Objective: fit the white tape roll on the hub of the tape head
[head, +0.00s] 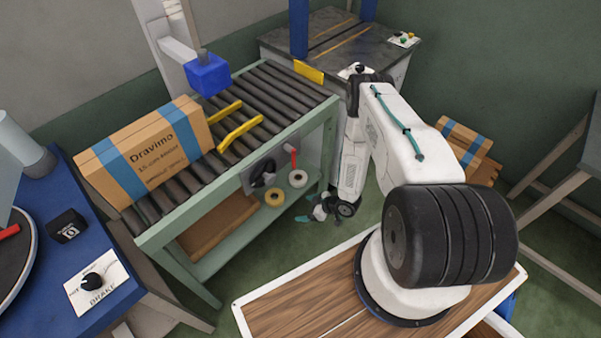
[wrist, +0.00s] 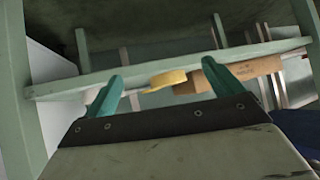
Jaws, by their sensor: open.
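The white tape roll (head: 297,178) lies on the lower shelf of the conveyor frame in the head view, right of a yellow roll (head: 274,198). My gripper (head: 312,212) is open and empty, low in front of the shelf and apart from both rolls. Its teal fingers show in the wrist view, with the yellow roll (wrist: 168,78) beyond and between them.
The green conveyor frame (head: 190,220) and its shelf edge (wrist: 65,88) lie ahead of my gripper. A Dravimo carton (head: 140,170) sits on the rollers. A blue bench (head: 85,240) stands left. Open floor lies around my gripper.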

